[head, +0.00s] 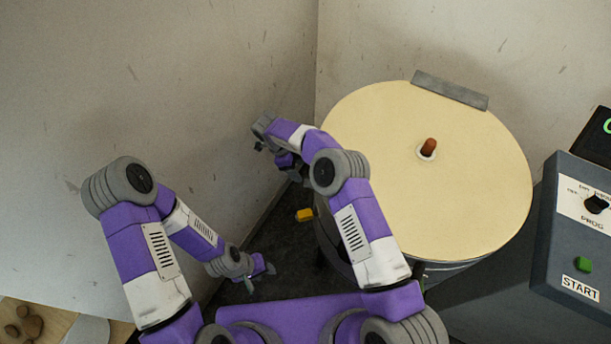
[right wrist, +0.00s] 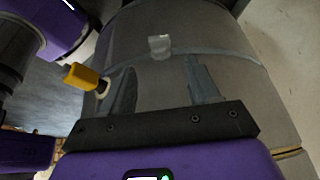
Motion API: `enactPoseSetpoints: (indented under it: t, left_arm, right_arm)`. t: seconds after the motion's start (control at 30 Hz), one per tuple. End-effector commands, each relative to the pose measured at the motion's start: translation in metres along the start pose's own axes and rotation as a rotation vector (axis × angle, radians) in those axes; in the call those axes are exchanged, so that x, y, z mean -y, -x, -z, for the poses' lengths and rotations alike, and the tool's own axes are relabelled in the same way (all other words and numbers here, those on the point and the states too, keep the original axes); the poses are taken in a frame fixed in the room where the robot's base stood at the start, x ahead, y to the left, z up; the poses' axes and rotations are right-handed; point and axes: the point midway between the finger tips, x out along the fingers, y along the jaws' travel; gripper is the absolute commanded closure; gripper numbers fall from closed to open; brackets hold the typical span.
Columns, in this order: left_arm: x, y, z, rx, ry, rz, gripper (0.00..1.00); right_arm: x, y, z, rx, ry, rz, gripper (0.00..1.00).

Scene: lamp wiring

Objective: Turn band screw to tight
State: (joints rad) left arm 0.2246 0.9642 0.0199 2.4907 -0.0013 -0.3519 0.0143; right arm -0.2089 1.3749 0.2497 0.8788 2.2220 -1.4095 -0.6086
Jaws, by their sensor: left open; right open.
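The band screw has a yellow handle (head: 305,214) that sticks out from the left side of a drum with a cream top (head: 470,200). In the right wrist view the yellow handle (right wrist: 80,76) sits on a pale collar, left of my right gripper's fingers. A thin band (right wrist: 215,52) runs around the drum, with a pale tab (right wrist: 159,47) on it. My right gripper (right wrist: 160,85) is open and empty, its fingers facing the drum's side. It is partly hidden behind my arm in the head view. My left gripper (head: 261,279) is open and empty, low and left of the handle.
A reddish-brown knob (head: 429,147) stands in the drum top's middle, and a grey strip (head: 450,90) sits at its back edge. A control box (head: 575,235) with a dial and green button is at the right. Walls close in behind and left.

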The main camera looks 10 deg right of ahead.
Motion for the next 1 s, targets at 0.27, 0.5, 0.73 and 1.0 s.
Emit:
enactPoseSetpoints:
  t: [0.27,0.5,0.73,1.0]
  left_arm:
    - [0.004,-0.009,0.000,0.000,0.000,0.000,0.57]
    - [0.005,-0.014,0.001,0.000,0.000,0.000,0.57]
    - [0.005,-0.014,0.001,0.000,0.000,0.000,0.57]
    - [0.005,-0.014,0.001,0.000,0.000,0.000,0.57]
  right_arm:
    - [0.000,-0.042,0.000,-0.002,0.003,-0.002,0.39]
    - [0.000,-0.069,0.000,-0.001,0.002,0.001,0.39]
    - [0.000,-0.074,0.000,-0.001,0.002,0.002,0.39]
    - [0.000,-0.073,0.000,-0.001,0.002,0.002,0.62]
